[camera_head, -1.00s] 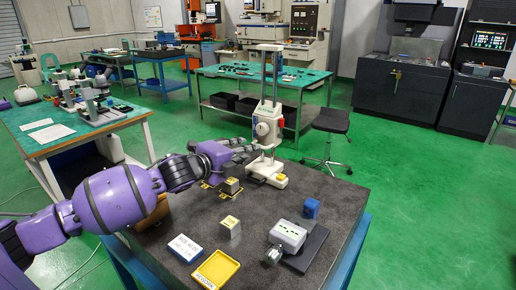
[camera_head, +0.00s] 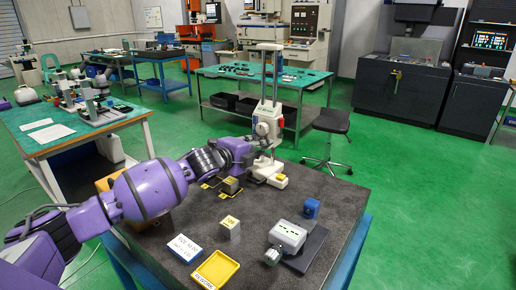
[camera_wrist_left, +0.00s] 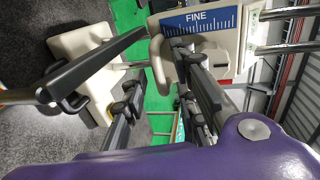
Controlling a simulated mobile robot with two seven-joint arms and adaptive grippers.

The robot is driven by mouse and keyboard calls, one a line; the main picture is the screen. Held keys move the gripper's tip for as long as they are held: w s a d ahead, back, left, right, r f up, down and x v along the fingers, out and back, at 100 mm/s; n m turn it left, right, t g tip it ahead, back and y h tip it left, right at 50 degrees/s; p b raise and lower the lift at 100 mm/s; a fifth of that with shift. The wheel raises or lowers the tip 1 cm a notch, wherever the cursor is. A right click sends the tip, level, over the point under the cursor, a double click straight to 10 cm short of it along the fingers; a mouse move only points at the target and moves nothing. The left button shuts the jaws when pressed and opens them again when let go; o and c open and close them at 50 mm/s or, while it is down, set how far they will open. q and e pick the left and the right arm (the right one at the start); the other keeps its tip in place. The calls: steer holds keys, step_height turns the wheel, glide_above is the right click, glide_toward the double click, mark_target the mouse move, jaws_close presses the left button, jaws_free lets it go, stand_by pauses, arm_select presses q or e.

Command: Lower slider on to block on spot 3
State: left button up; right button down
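The white height gauge (camera_head: 270,172) stands at the far side of the dark granite table. Its slider (camera_head: 267,125) is partway up the twin columns; in the left wrist view the slider (camera_wrist_left: 205,22) carries a blue "FINE" scale. A small metal block (camera_head: 231,185) sits on a yellow-marked spot left of the gauge base. A second block (camera_head: 230,228) with a yellow top stands nearer. My left gripper (camera_head: 250,152) is beside the gauge, below the slider body. In the wrist view its fingers (camera_wrist_left: 157,72) look apart near a beige handle; contact is unclear. My right gripper is not visible.
A white-and-blue label plate (camera_head: 184,248) and a yellow tray (camera_head: 215,270) lie at the table's front. A blue block (camera_head: 312,208) and a white instrument (camera_head: 287,235) on a dark plate are at right.

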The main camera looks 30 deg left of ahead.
arm_select(q)
jaws_close()
steer(key=shift+s+f, duration=0.1)
steer(key=shift+f, duration=1.45)
jaws_free()
steer(key=shift+r, duration=0.1)
steer(key=v, duration=1.2)
